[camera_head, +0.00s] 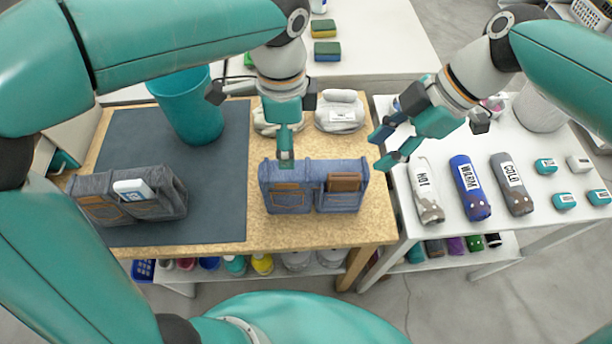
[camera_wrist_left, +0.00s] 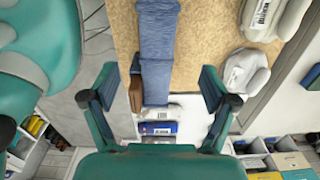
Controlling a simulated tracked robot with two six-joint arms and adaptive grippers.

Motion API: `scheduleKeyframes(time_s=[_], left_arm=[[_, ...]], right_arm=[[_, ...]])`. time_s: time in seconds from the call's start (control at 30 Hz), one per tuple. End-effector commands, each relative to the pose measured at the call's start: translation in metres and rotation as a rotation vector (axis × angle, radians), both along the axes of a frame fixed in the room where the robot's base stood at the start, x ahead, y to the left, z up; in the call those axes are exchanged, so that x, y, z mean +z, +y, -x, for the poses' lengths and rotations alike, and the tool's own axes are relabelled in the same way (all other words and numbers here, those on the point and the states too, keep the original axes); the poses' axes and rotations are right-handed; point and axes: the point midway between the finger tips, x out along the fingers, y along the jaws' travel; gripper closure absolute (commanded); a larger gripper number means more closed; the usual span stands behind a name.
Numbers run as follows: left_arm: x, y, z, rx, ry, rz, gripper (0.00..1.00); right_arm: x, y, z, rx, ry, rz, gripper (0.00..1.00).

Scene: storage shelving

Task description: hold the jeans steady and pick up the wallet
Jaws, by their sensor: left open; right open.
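The blue jeans (camera_head: 283,200) stand folded on the wooden tabletop in the middle of the head view. The brown wallet (camera_head: 345,182) sticks up out of their right-hand pocket. My left gripper (camera_head: 285,150) is open over the left half of the jeans and hides part of their top edge. In the left wrist view the jeans (camera_wrist_left: 158,45) run between its spread fingers, with the wallet (camera_wrist_left: 136,94) at their side. My right gripper (camera_head: 385,150) is open and empty, right of the jeans and apart from the wallet.
Grey jeans (camera_head: 165,205) with a white phone-like item stand on the dark mat (camera_head: 220,215). A teal bin (camera_head: 188,112) stands behind. Pale bundles (camera_head: 340,112) lie behind the blue jeans. Labelled rolls (camera_head: 469,188) and small boxes lie on the white right-hand table (camera_head: 400,200).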

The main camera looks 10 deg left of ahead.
Motion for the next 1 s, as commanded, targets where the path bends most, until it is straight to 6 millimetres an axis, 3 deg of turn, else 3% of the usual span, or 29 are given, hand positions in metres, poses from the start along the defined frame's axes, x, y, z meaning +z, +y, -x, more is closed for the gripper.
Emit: scheduleKeyframes(time_s=[0.7,1.0], left_arm=[[-0.130,0.000,0.001,-0.002,0.006,-0.002,0.15],[-0.157,0.000,0.000,-0.002,0.002,0.000,0.15]], right_arm=[[-0.001,-0.001,0.000,-0.003,0.003,0.000,0.58],[-0.001,-0.001,0.000,-0.003,0.003,0.000,0.58]])
